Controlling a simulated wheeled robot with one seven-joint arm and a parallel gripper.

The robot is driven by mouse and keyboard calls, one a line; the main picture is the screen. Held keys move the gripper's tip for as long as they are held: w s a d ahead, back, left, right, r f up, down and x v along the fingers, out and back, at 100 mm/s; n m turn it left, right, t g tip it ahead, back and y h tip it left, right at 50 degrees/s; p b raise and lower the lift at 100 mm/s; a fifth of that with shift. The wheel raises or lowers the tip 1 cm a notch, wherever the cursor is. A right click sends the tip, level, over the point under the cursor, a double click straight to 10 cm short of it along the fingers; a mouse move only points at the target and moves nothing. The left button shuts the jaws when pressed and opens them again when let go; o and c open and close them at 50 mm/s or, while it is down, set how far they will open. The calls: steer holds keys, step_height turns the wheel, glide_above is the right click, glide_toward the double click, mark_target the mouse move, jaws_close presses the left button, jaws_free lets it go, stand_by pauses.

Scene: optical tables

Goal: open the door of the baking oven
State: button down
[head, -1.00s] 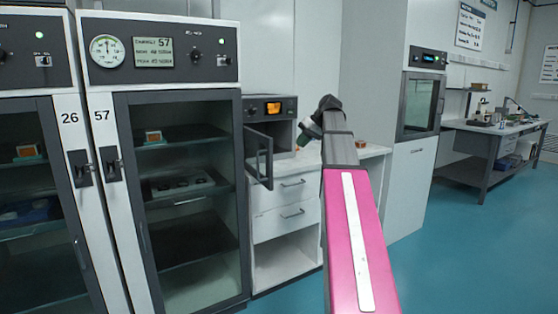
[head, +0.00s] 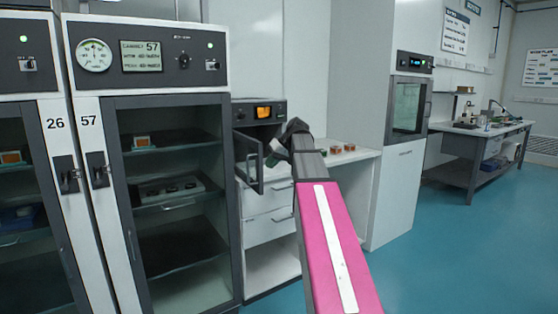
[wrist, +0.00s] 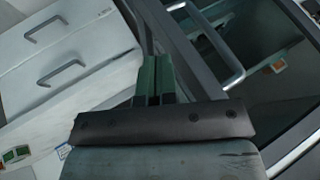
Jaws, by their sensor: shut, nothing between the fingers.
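The baking oven (head: 258,112) with an orange display sits on a white counter in the head view. Its dark-framed glass door (head: 240,180) stands open, swung out toward me over the drawers. In the wrist view the dark door frame (wrist: 188,52) and a pale bar handle (wrist: 217,52) fill the upper right. My gripper (head: 272,154) is close to the right of the door in the head view. In the wrist view its green fingers (wrist: 154,64) are together and empty, beside the door frame. I cannot tell whether they touch it.
Tall cabinet 57 (head: 170,245) stands left of the oven. White drawers (head: 270,228) lie below it, with handles (wrist: 62,72) facing out. Small orange-brown blocks (head: 336,150) sit on the counter. A wall unit with a blue display (head: 408,105) stands right. The blue floor is open at right.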

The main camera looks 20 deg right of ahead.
steer(key=shift+s+a, duration=0.1)
steer(key=shift+a, duration=0.35)
